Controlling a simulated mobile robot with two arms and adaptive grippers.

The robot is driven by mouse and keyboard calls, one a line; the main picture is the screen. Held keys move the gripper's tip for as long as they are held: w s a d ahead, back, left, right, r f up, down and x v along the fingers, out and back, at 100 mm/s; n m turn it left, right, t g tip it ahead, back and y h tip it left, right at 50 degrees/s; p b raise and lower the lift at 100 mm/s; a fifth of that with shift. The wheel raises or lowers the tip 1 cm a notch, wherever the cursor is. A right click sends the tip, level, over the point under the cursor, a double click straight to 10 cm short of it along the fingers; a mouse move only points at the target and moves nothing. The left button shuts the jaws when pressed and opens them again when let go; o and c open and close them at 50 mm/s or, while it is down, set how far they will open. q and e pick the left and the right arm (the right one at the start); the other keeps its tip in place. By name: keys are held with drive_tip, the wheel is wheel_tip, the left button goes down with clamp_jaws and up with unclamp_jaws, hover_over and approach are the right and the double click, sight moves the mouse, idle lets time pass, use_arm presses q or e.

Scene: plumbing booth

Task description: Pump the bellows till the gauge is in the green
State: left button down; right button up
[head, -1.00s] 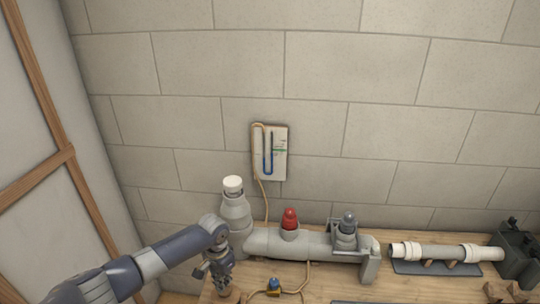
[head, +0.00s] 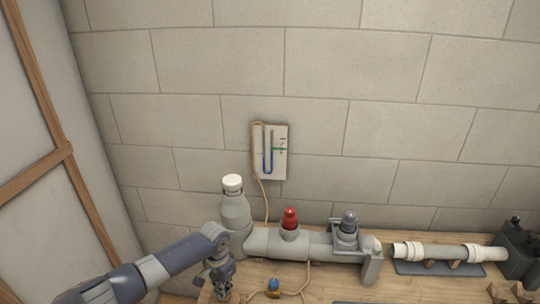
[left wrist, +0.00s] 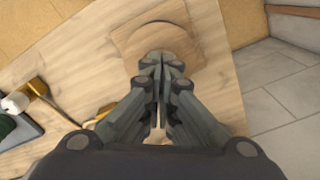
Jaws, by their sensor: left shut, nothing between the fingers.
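The gauge (head: 281,165) is a pale board on the wall with a U-shaped tube. Blue liquid fills the lower part of the tube, and a small green mark is beside its right leg. The bellows (left wrist: 188,18) shows in the left wrist view as a square wooden board with a rounded outline on it. In the head view my arm mostly hides it. My left gripper (left wrist: 163,62) is shut and empty, its fingertips over the board's near part; I cannot tell whether they touch. It also shows in the head view (head: 222,291). My right gripper is out of view.
A small blue-knobbed brass fitting (head: 274,285) sits on the bench on a tan hose. Behind it is a grey pipe assembly (head: 265,243) with a red cap (head: 290,217). A white pipe (head: 440,251) lies to the right. The bench edge is close to the board.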

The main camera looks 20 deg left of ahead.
use_arm(q)
drive_tip(key=shift+r+p, duration=1.15)
drive_tip(key=shift+p, duration=0.05)
drive_tip(key=shift+r+p, duration=0.35)
drive_tip(key=shift+r, duration=0.3)
drive_tip(key=shift+f, duration=0.1)
drive_tip(key=shift+s+f+b, duration=0.1)
drive_tip(key=shift+f+b, duration=1.25)
drive_tip(key=shift+f, duration=0.55)
wheel_tip(320, 180, up, 2)
drive_tip(key=p, duration=0.2)
drive_tip(key=shift+r+p, duration=0.15)
drive_tip(key=shift+p, duration=0.15)
drive_tip(key=shift+r, duration=0.8)
